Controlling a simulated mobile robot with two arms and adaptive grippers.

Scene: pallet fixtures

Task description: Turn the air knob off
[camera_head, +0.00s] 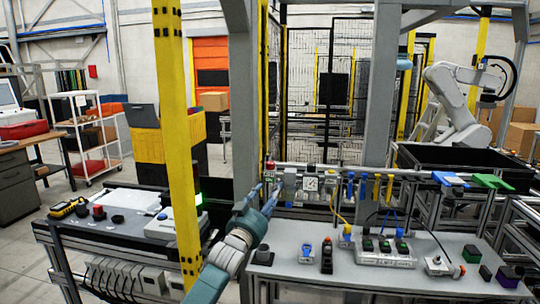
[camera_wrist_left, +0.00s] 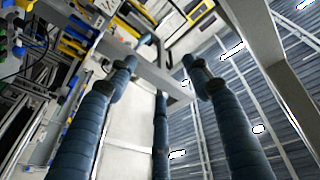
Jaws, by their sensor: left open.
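My left gripper (camera_head: 265,194) is open, its blue fingers pointing up and away beside the grey post at the table's back left. The fingers also show spread and empty in the left wrist view (camera_wrist_left: 160,75). Just behind the fingertips is a small red-topped part (camera_head: 270,165) on the rail. To its right a grey unit with a white dial-like face (camera_head: 311,184) hangs on the rail. I cannot tell for certain which part is the air knob. The gripper looks close to these parts, but contact is not clear. My right gripper is not in view.
A grey table (camera_head: 300,236) holds a block with green buttons (camera_head: 385,252) and several small fixtures. Blue and yellow handles (camera_head: 377,187) hang from the rail. A yellow post (camera_head: 178,140) and a grey post (camera_head: 243,110) stand near my left arm. A black bin (camera_head: 455,168) is at right.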

